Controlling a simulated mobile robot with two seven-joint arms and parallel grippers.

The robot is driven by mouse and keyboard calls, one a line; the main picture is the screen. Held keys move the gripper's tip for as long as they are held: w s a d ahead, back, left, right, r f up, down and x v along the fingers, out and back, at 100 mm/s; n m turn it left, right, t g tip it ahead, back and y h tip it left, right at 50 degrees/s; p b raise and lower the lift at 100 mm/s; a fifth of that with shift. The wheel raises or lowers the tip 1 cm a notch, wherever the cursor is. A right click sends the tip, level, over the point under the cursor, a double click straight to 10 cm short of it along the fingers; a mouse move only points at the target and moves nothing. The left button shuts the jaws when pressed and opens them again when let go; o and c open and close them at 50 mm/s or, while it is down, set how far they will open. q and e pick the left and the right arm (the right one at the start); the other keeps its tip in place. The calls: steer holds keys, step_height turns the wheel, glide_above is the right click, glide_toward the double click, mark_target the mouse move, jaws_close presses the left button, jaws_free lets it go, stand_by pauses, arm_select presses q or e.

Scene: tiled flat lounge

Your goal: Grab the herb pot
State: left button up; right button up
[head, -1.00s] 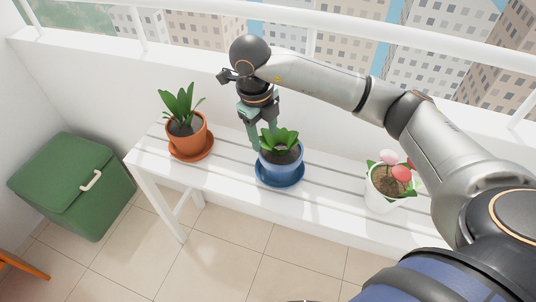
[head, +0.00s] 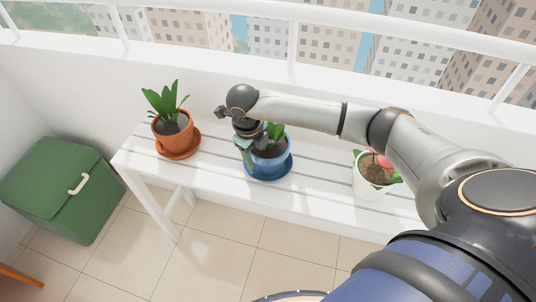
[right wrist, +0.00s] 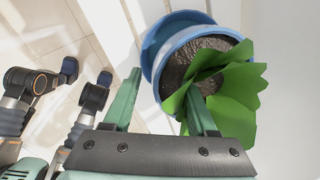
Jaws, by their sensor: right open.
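A blue pot (head: 268,164) with a green leafy plant and dark soil stands upright on a blue saucer (head: 287,171) on the white slatted bench. No label shows, so I cannot tell from looks alone that it is the herb pot. My right gripper (head: 248,158) is open at this pot's left side, partly covering it and its plant. In the right wrist view, the green fingers (right wrist: 165,82) reach toward the blue pot (right wrist: 158,57). One finger overlaps the rim and leaves; the other is outside the pot. Contact is unclear. My left gripper is not seen.
On the white bench (head: 205,168), a terracotta pot (head: 175,140) stands left and a white flower pot (head: 368,186) right, partly behind my arm. A green box (head: 50,190) sits on the floor at left. A wall and railing run behind the bench.

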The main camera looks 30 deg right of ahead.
jaws_close()
stand_by(0.4)
steer(key=shift+s+d+f, duration=0.1)
stand_by(0.8)
